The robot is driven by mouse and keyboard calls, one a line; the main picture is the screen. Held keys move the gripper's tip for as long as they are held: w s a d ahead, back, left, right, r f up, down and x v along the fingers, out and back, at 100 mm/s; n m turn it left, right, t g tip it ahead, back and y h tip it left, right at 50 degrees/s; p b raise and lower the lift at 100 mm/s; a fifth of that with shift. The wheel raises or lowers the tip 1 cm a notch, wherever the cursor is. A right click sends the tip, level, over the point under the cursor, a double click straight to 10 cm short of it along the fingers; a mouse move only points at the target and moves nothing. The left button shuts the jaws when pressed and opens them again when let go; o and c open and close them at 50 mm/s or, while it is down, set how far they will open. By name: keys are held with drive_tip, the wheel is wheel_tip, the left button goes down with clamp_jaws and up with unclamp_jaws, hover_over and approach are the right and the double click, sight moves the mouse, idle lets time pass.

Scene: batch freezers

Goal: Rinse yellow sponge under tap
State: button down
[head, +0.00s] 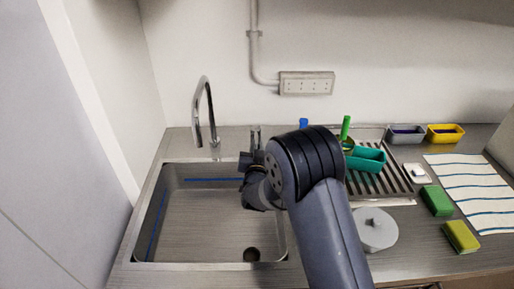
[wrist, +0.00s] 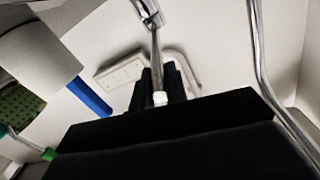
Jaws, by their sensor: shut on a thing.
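The yellow sponge (head: 461,237) lies flat on the counter at the right, in front of a green sponge (head: 436,201). The chrome tap (head: 207,105) arches over the back of the sink (head: 185,215); I see no water from it. My gripper (head: 255,138) is at the sink's back right, right of the tap and far from the sponge. In the wrist view its dark fingers (wrist: 163,88) are closed around a slim chrome piece (wrist: 155,60) with a whitish end, perhaps the tap's lever. My arm hides part of the sink's right side.
A drainer (head: 395,180) holds a teal container (head: 366,160) with brushes. A grey tub (head: 406,133) and yellow tub (head: 445,133) stand behind. A striped towel (head: 475,190), white block (head: 416,172) and round white lid (head: 376,229) lie on the counter. The sink looks empty.

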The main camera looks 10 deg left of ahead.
drive_tip(key=shift+d+f+b, duration=0.1)
drive_tip(key=shift+b, duration=0.35)
drive_tip(key=shift+w+d+y+b, duration=0.15)
drive_tip(key=shift+y+b, duration=0.15)
drive_tip(key=shift+b, duration=0.25)
drive_tip(key=d+n+y+b, duration=0.1)
drive_tip(key=b, duration=0.2)
drive_tip(key=d+n+g+y+b, duration=0.1)
drive_tip(key=b, duration=0.2)
drive_tip(key=shift+w+y, duration=0.3)
drive_tip(key=shift+w, duration=0.05)
drive_tip(key=shift+r, duration=0.2)
drive_tip(key=c, duration=1.4)
unclamp_jaws()
drive_tip(key=shift+f, duration=0.1)
